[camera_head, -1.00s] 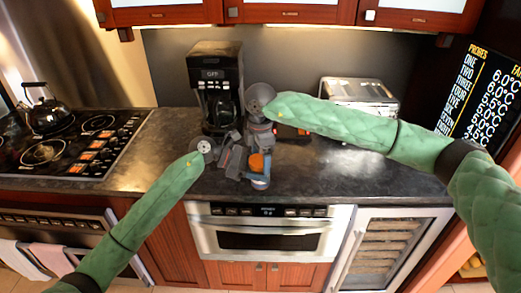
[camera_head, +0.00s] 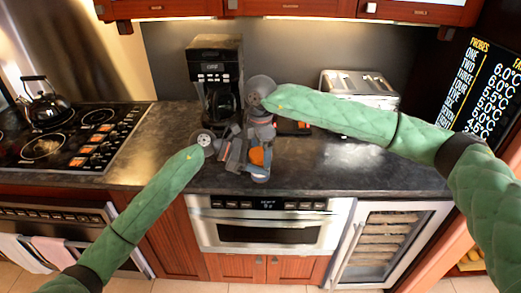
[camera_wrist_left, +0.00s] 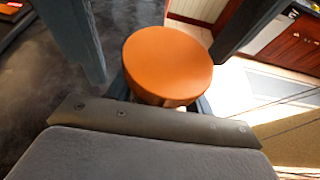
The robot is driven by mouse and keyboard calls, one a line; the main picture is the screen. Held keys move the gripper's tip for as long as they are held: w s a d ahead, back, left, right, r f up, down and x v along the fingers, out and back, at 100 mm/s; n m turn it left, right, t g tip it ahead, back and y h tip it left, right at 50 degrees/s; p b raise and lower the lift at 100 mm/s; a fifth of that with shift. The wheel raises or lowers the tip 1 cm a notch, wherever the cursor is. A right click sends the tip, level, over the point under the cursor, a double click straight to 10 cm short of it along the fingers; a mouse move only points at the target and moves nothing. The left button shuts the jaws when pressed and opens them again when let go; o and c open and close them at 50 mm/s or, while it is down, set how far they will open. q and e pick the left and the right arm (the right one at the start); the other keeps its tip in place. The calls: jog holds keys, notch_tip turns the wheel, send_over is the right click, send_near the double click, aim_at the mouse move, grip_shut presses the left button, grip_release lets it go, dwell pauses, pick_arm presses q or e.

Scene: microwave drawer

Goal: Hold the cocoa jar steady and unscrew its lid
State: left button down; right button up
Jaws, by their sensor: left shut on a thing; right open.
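The cocoa jar shows mainly as its round orange lid (camera_head: 257,157), near the front of the dark counter. In the left wrist view the orange lid (camera_wrist_left: 167,62) sits between the two dark fingers, and the jar body beneath is mostly hidden. My left gripper (camera_head: 242,159) comes in from the left and is shut on the jar. My right gripper (camera_head: 261,142) hangs down over the lid, open. Whether its fingers touch the lid cannot be told.
A coffee maker (camera_head: 214,70) stands behind the left gripper. A toaster (camera_head: 358,92) is at the back right, beyond my right forearm. The stove with a kettle (camera_head: 45,103) is at left. Counter (camera_head: 340,172) to the right of the jar is clear. A drawer microwave (camera_head: 270,232) is below.

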jog(key=shift+r, duration=3.85)
jog(key=shift+c, duration=0.5)
jog(key=shift+f, duration=3.95)
jog(key=c, duration=1)
jog(key=o, duration=1.1)
